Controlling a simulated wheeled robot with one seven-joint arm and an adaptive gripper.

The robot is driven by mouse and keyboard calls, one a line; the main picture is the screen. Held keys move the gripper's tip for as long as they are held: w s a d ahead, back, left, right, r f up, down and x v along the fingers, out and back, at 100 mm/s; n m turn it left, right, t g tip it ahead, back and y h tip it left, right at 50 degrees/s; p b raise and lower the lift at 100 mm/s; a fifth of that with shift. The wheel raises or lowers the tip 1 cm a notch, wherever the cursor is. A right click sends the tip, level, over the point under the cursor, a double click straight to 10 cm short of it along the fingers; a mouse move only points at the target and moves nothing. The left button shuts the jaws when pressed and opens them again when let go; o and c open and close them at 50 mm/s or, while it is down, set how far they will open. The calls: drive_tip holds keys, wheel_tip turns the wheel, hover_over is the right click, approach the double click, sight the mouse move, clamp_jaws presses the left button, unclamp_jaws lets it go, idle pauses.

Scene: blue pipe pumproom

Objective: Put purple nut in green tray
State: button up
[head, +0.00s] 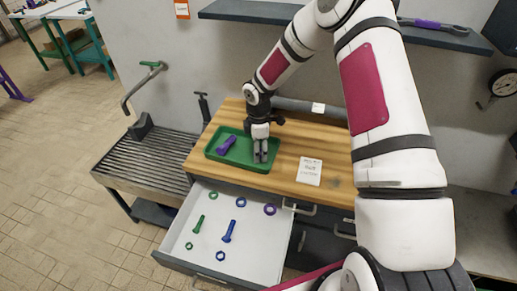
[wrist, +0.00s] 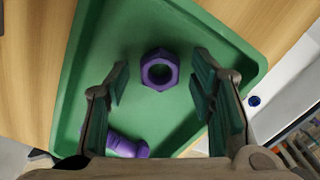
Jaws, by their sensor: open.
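A purple hex nut (wrist: 146,72) lies flat on the floor of the green tray (wrist: 82,60) in the wrist view. My gripper (wrist: 162,82) is open above the tray, its fingers to either side of the nut in that view and not visibly touching it. In the head view, my gripper (head: 261,155) points down into the right part of the tray (head: 211,152), and this nut is hidden there. A purple bolt (head: 227,144) lies in the tray's left part; it also shows in the wrist view (wrist: 122,144).
The open white drawer (head: 185,236) below holds a purple-blue ring or nut (head: 270,204), blue and green nuts, a green bolt (head: 198,224) and a blue bolt (head: 229,231). A white label card (head: 309,171) lies on the wooden top (head: 290,146). A grey pipe lies behind the tray.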

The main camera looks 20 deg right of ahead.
drive_tip(key=s+r+m+t+h+b, duration=0.1)
drive_tip(key=s+r+m, duration=0.15)
drive_tip(key=r, duration=0.95)
drive_tip(key=s+r+m+b, duration=0.1)
drive_tip(key=s+r, duration=0.2)
drive_tip(key=r, duration=0.8)
drive_tip(key=s+r+m+t, duration=0.1)
drive_tip(key=s+r+m, duration=0.3)
drive_tip(key=s, duration=0.4)
drive_tip(key=s+r+m+t, duration=0.2)
drive_tip(key=s+r+m, duration=0.2)
drive_tip(key=s, duration=0.4)
drive_tip(key=s+r+m+t+y, duration=0.1)
drive_tip(key=s+r+m, duration=0.4)
drive_tip(key=s, duration=0.3)
drive_tip(key=shift+s+a+r+t, duration=0.3)
drive_tip(key=shift+s+a+r, duration=0.05)
drive_tip(key=shift+r, duration=0.05)
